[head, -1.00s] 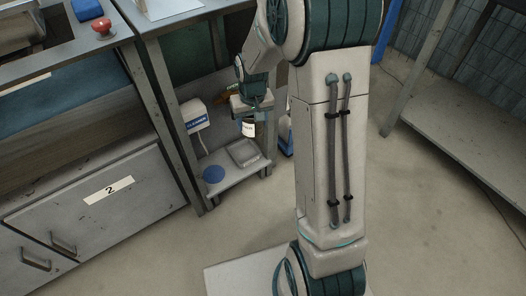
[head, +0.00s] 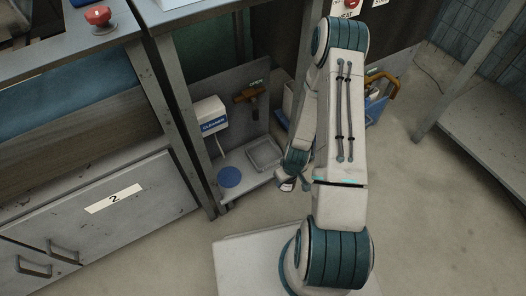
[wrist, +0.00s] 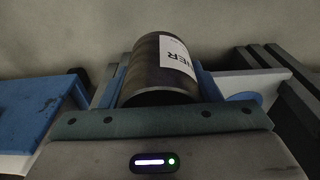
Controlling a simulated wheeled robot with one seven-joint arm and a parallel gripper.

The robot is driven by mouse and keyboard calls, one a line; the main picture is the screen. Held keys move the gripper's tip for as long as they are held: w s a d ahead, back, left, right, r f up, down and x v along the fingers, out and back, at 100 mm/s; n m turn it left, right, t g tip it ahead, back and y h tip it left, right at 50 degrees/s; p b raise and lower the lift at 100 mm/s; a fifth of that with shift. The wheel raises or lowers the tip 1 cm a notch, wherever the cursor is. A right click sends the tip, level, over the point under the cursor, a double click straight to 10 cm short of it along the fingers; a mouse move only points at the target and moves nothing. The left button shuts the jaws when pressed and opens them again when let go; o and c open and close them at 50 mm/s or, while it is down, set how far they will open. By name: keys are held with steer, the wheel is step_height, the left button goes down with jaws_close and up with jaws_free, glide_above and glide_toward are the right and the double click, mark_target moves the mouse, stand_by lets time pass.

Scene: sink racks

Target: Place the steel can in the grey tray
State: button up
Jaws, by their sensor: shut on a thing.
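The steel can (wrist: 160,68), a dark metal cylinder with a white label, is between the fingers of my gripper (wrist: 158,92) in the wrist view. My gripper is shut on it. In the head view my gripper (head: 287,184) is low, just right of and in front of the low shelf, with the can's end only partly visible. The grey tray (head: 266,154) is a shallow square tray on that shelf, apart from the can, and looks empty. My arm hides part of the area to its right.
A blue disc (head: 230,177) lies on the shelf left of the tray. A brown-handled item (head: 250,95) hangs on the back panel. A grey table leg (head: 187,130) bounds the left.

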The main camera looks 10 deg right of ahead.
steer(key=w+a+b, duration=0.1)
steer(key=w, duration=0.4)
steer(key=w+a+b, duration=0.1)
steer(key=w+a, duration=0.1)
steer(key=w, duration=0.4)
steer(key=w+a+b, duration=0.2)
steer(key=w, duration=0.4)
steer(key=shift+a+f, duration=0.15)
steer(key=shift+f+b, duration=1.05)
steer(key=shift+f, duration=0.6)
steer(key=shift+s+f, duration=0.1)
steer(key=shift+f, duration=0.05)
steer(key=o, duration=1)
steer(key=shift+o, duration=0.2)
